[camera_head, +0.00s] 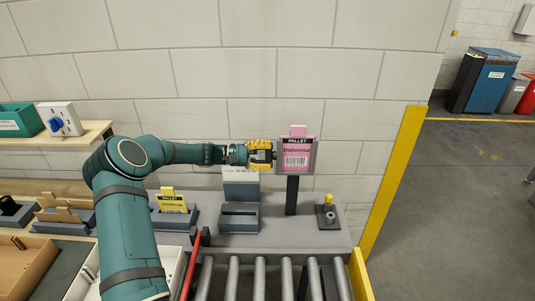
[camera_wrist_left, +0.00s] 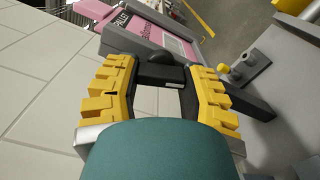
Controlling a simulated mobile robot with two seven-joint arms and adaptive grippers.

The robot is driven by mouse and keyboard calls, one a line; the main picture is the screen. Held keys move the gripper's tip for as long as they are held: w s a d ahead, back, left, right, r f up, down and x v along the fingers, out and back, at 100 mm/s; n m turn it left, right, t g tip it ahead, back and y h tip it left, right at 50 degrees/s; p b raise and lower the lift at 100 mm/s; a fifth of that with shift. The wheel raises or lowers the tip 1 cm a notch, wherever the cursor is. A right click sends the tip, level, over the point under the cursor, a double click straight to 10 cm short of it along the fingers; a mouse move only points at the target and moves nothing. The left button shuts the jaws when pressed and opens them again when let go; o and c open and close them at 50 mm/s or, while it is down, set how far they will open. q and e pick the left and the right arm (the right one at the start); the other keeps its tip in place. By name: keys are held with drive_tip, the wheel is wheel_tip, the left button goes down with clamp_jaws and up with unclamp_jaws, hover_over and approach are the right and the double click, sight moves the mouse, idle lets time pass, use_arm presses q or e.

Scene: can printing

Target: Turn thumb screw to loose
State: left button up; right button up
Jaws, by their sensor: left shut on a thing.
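My left gripper (camera_head: 262,155) has yellow fingers and reaches in from the left, level with the pink pallet card (camera_head: 297,152). The card stands in a grey holder (camera_head: 315,158) on a dark post. In the left wrist view my gripper (camera_wrist_left: 162,75) is closed around a small dark part at the side of the holder (camera_wrist_left: 128,42). This appears to be the thumb screw (camera_wrist_left: 172,62), whose rounded black end shows between the fingers. The fingers hide it in the head view. The pink card (camera_wrist_left: 150,28) also shows behind it. My right gripper is not in view.
A grey stand (camera_head: 240,215) with an empty slot is below the gripper. A small fixture with a yellow knob (camera_head: 328,198) stands to the right. A roller conveyor (camera_head: 265,278) runs in front. A yellow card (camera_head: 172,203) stands at left. The wall is close behind.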

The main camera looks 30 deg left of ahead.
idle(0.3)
use_arm(q)
drive_tip(key=o, duration=1.2)
drive_tip(key=v, duration=1.2)
